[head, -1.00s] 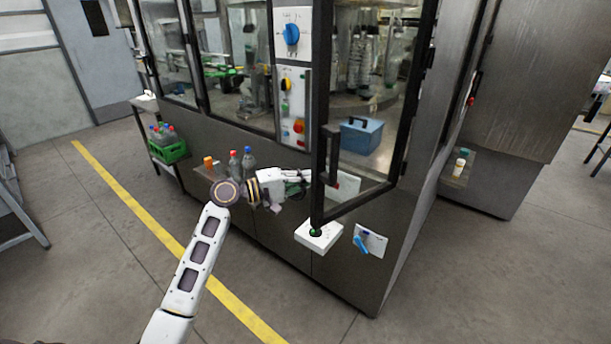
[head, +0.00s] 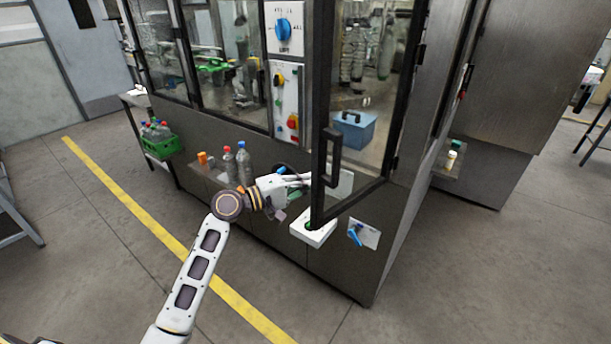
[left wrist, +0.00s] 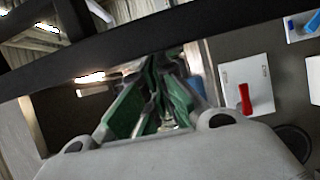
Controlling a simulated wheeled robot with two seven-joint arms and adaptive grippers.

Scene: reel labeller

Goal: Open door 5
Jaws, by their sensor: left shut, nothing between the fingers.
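Door 5 (head: 318,90) is a glass door in a black frame at the machine's right corner, with a black handle (head: 331,158) on its free edge. It stands partly open, swung outward, with its hinges on the right. My left gripper (head: 305,181) is shut and empty, beside the door's free edge below the handle; its tips are partly hidden by the frame. In the left wrist view its green-padded fingers (left wrist: 150,98) point ahead under a black bar crossing the picture. I cannot tell whether they touch the door. My right gripper is out of view.
Bottles (head: 244,163) stand on a ledge left of my gripper. A blue box (head: 354,130) is inside the machine. The floor in front is clear.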

